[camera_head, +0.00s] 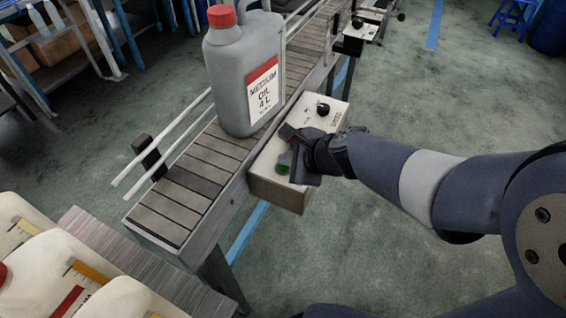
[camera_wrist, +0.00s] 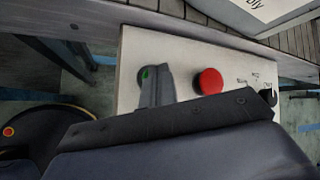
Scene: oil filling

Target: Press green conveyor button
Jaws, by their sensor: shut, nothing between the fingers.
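The green button (camera_head: 283,168) is on the near end of the control box's (camera_head: 320,112) pale top, beside the conveyor. My gripper (camera_head: 290,160) is right over it and partly covers it. In the wrist view my gripper (camera_wrist: 153,74) has its fingers shut together and empty. Only a small green patch of the button (camera_wrist: 147,73) shows at the fingertips; the rest is hidden. I cannot tell whether the fingertips touch the button or whether it is pressed down.
A red button (camera_wrist: 209,81) and a black knob (camera_head: 323,109) are on the same box. A grey oil canister (camera_head: 235,75) with a red cap stands on the slatted conveyor (camera_head: 185,190). Pale canisters (camera_head: 45,270) are at lower left.

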